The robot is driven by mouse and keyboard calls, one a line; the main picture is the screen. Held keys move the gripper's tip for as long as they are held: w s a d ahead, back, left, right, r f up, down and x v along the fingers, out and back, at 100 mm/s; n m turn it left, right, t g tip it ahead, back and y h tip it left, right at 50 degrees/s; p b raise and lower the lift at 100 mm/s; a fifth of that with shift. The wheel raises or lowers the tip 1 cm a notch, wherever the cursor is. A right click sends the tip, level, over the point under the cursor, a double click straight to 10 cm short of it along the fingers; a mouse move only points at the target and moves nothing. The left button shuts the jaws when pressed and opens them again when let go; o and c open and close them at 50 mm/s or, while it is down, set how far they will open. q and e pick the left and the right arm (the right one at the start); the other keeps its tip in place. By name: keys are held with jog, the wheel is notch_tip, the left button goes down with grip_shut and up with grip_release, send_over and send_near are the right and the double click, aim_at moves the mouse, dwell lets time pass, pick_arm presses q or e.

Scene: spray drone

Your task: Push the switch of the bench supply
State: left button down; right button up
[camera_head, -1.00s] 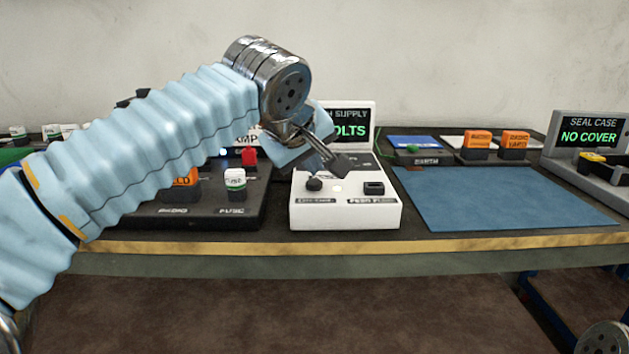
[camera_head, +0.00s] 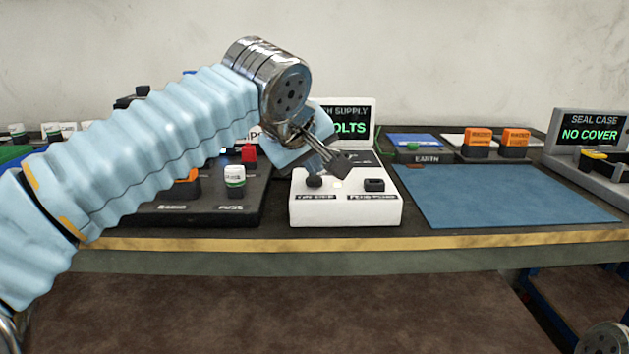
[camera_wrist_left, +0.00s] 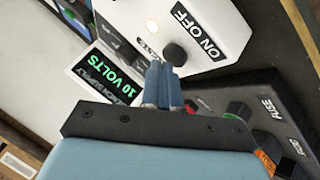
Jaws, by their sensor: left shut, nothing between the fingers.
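The bench supply (camera_head: 345,213) is a white box with a black round knob (camera_head: 314,181), a small pale square (camera_head: 337,184) and a black rectangular part (camera_head: 374,185) on top. In the left wrist view the knob (camera_wrist_left: 174,54) sits beside an "ON OFF" label (camera_wrist_left: 188,30). Its display (camera_head: 351,128) reads "10 VOLTS" in the wrist view. My left gripper (camera_head: 341,166) is shut and empty over the back of the box's top, behind the pale square. Its fingers (camera_wrist_left: 160,82) point toward the knob's side in the wrist view; contact cannot be told.
A dark unit with a white fuse (camera_head: 235,176) and a red part (camera_head: 249,154) stands left of the supply, partly behind my left arm. A blue mat (camera_head: 505,195) lies clear to the right. Orange blocks (camera_head: 477,138) and the seal case (camera_head: 590,130) stand beyond.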

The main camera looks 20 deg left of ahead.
aim_at(311, 180)
pick_arm(q)
jog(key=shift+f, duration=0.2)
dwell(0.5)
jog(key=shift+r, duration=0.15)
jog(key=shift+r+p, duration=0.45)
jog(key=shift+r, duration=0.05)
notch_tip(311, 180, up, 6)
jog(key=p, duration=0.5)
